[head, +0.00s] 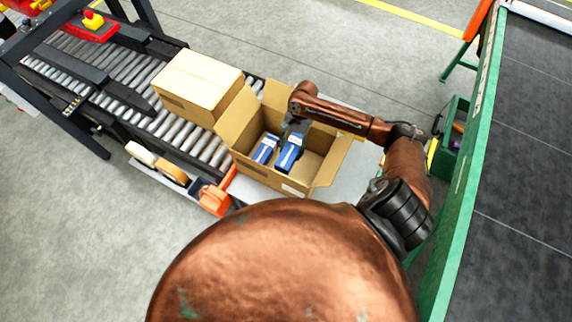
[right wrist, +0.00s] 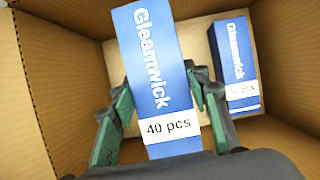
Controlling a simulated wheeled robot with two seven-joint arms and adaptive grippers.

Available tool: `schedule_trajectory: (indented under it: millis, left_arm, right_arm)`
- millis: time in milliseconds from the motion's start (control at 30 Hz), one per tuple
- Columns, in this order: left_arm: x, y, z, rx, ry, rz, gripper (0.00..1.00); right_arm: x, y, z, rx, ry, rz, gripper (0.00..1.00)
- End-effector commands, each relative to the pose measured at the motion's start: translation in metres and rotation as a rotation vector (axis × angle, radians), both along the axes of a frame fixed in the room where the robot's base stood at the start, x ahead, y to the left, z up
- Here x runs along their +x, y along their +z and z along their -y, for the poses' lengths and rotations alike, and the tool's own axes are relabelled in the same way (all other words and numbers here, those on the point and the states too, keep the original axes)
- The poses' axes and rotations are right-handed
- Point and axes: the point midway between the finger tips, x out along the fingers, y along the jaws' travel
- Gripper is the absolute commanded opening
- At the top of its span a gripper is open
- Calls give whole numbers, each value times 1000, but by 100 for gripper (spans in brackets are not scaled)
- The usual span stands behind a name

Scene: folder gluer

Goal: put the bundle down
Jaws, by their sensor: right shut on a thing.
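My right gripper (right wrist: 158,100) is shut on a blue bundle (right wrist: 152,60) with a white label reading "Gleamwick 40 pcs". In the head view this bundle (head: 288,158) is inside an open cardboard box (head: 325,168), under my right gripper (head: 297,132). I cannot tell whether the held bundle touches the box floor. A second blue bundle (right wrist: 232,60) lies in the box beside the held one, apart from it; it also shows in the head view (head: 264,148). My left gripper is not in view.
A closed cardboard box (head: 196,85) stands on the roller conveyor (head: 125,75) next to the open box. An orange tape dispenser (head: 215,198) and tape rolls (head: 172,172) lie at the near side. A green-edged dark belt (head: 530,130) runs along the right.

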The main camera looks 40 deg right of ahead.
Motion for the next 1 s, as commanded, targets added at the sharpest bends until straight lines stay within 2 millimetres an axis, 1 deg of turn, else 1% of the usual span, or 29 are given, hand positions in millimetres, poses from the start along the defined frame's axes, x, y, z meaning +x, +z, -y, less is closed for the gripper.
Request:
schedule_trajectory:
  millis: [33,133,300,400,567,800,867,1000]
  left_arm:
    - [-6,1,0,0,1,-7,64]
    - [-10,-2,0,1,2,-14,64]
    - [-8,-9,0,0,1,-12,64]
    - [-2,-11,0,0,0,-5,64]
    - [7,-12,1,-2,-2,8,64]
    - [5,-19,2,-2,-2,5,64]
    - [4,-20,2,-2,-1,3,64]
    - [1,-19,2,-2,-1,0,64]
  right_arm:
    - [-2,-5,2,1,-19,0,11]
    - [-4,-20,4,-1,-35,0,11]
    - [-4,-53,4,-1,-36,0,11]
    - [-4,-66,4,-2,-35,0,11]
    - [-3,-76,4,-1,-33,2,11]
    - [-3,-107,4,-2,-34,1,11]
    - [-3,-110,4,-2,-33,2,11]
    - [-3,-109,5,-2,-33,2,11]
